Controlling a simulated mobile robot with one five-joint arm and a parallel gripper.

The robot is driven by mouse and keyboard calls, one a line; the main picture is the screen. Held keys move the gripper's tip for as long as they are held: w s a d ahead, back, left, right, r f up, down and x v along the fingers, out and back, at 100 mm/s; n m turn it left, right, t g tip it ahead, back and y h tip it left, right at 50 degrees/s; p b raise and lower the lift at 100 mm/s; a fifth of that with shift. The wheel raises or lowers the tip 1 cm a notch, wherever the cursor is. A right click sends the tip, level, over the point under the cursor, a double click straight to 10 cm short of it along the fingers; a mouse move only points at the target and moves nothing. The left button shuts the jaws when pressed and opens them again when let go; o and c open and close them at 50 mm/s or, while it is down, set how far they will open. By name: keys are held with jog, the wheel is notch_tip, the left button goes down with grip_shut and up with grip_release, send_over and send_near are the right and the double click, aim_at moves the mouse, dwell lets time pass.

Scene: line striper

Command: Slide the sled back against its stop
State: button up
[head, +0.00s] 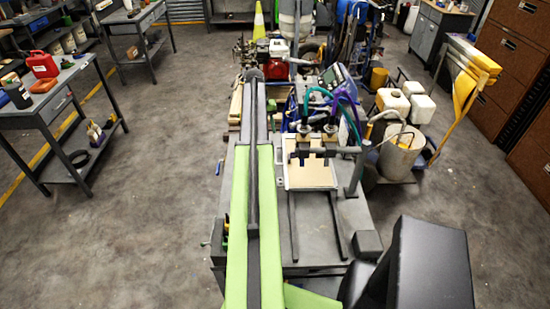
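The sled appears to be a flat tray with a pale frame (289,181) and a tan board (311,174) on it. It sits at the far part of the grey bench (316,240), over two dark rails (294,228) that run toward me. The rails' near part is bare. Two dark tool heads with round tops (304,134) stand over the sled's far end and partly hide it. I cannot make out the stop or whether the sled touches it. I cannot make out my gripper or its fingers.
A long lime green and dark grey beam runs up the middle, left of the sled. A black padded block (432,265) is at the near right. A grey cart (55,90) stands left; floor between is clear.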

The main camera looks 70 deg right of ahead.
aim_at(276, 160)
jog(key=s+f+b, duration=0.1)
jog(key=f+b, duration=0.4)
jog(key=s+f+b, duration=0.1)
jog(key=f+b, duration=0.5)
jog(key=s+d+f+b, duration=0.1)
jog(key=f+b, duration=0.4)
jog(key=f, duration=0.1)
jog(key=shift+b, duration=0.3)
jog(key=shift+r, duration=0.1)
jog(key=shift+c, duration=0.2)
grip_shut()
jog(key=shift+d, duration=0.15)
